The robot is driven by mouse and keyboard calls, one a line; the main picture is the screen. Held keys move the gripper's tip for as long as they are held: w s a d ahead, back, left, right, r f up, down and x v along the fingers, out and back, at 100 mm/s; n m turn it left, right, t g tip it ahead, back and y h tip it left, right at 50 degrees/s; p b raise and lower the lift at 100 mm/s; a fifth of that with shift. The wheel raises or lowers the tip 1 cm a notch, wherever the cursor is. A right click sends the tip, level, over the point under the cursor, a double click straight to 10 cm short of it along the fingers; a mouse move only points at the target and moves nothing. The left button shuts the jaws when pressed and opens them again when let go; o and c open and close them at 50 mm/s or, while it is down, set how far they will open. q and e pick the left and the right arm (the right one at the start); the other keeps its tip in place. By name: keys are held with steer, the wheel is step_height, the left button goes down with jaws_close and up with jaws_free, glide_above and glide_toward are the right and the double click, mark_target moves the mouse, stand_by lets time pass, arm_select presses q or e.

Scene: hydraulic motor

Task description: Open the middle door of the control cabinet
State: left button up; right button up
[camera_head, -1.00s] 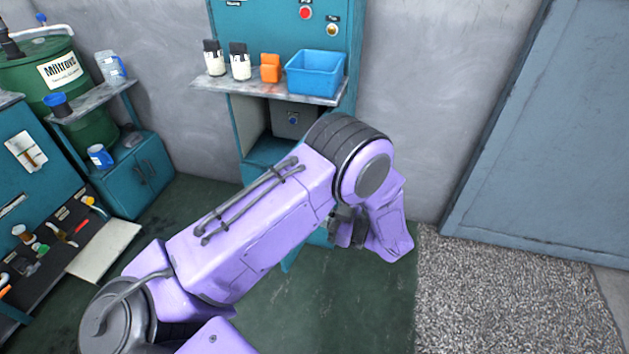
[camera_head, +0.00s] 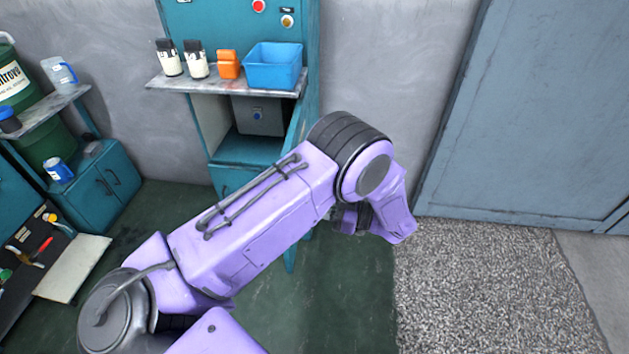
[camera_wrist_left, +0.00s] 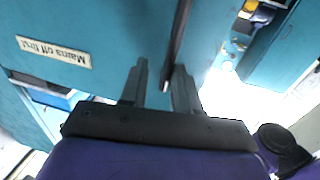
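The teal control cabinet (camera_head: 230,25) stands against the wall in the head view. The middle door (camera_head: 297,130) stands swung out at the right side of the opening, seen nearly edge-on and partly hidden by my left arm. My left gripper is mostly hidden behind its wrist in the head view. In the left wrist view my left gripper (camera_wrist_left: 160,78) has its fingers apart, with a dark bar (camera_wrist_left: 180,45) on the teal surface reaching between them. An upside-down "Mains off first" label (camera_wrist_left: 53,51) shows beside it.
The shelf (camera_head: 215,86) holds two white bottles, an orange container and a blue bin (camera_head: 273,68). A low teal cabinet (camera_head: 105,185) and a workbench stand at left. A large blue-grey door (camera_head: 540,110) is at right. The floor right of my arm is clear.

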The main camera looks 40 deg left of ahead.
arm_select(q)
steer(key=shift+o, duration=0.9)
steer(key=shift+w+a, duration=0.2)
steer(key=shift+w, duration=0.05)
steer(key=shift+s+d+f, duration=0.15)
steer(key=b+v, duration=0.2)
steer(key=v, duration=0.8)
steer(key=shift+d, duration=0.25)
